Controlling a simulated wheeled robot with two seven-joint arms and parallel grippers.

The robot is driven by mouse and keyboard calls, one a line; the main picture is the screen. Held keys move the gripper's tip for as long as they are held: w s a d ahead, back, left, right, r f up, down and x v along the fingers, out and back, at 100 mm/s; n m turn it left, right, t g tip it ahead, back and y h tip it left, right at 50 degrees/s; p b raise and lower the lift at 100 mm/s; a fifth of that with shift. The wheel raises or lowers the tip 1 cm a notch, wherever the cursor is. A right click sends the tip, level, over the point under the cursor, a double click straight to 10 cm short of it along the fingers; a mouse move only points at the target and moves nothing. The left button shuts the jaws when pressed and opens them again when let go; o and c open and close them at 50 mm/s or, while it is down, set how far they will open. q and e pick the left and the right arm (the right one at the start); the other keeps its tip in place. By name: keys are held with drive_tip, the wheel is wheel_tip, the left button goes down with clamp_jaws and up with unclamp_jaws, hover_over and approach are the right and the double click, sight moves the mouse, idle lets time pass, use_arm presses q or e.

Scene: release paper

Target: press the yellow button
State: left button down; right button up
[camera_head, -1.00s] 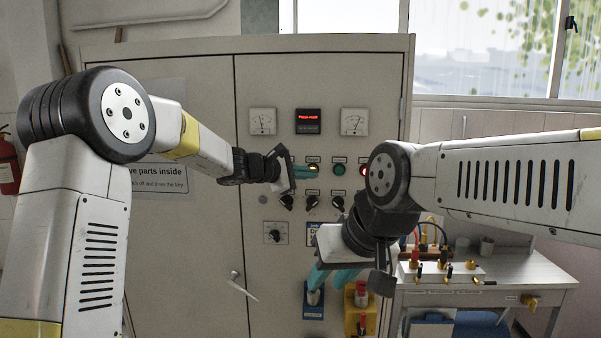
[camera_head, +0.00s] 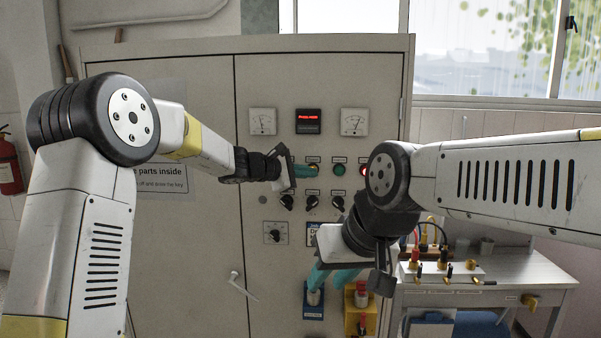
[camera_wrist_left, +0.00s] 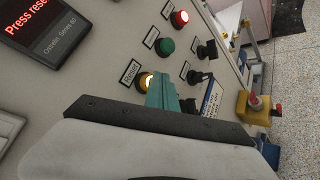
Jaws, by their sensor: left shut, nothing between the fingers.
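The yellow button (camera_head: 314,167) is on the upper left of the cabinet's control panel. In the left wrist view, the yellow button (camera_wrist_left: 145,81) glows beside a label reading "Reset". My left gripper (camera_head: 307,171) is shut and empty, its teal fingers pointing at the button. In the left wrist view, the fingers (camera_wrist_left: 165,92) cover the button's right edge; I cannot tell whether they touch it. My right gripper (camera_head: 331,279) is lower, in front of the cabinet, its two teal fingers apart with nothing seen between them.
A green button (camera_head: 339,169) and a red button (camera_wrist_left: 180,18) sit beside the yellow one, with black knobs (camera_head: 312,202) below. A red display (camera_head: 309,115) hangs between two gauges. A bench (camera_head: 520,268) with cables stands at the right.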

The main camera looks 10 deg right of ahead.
use_arm(q)
drive_tip(key=shift+w, duration=0.2)
drive_tip(key=shift+s, duration=0.1)
idle(0.4)
drive_tip(key=shift+s+a, duration=0.2)
drive_tip(key=shift+s, duration=0.55)
drive_tip(key=shift+s, duration=0.1)
drive_tip(key=shift+s+a, duration=0.25)
drive_tip(key=shift+s, duration=0.5)
drive_tip(key=shift+s+a, duration=0.2)
drive_tip(key=shift+s, duration=0.6)
drive_tip(key=shift+s+a, duration=0.25)
drive_tip(key=shift+s, duration=0.5)
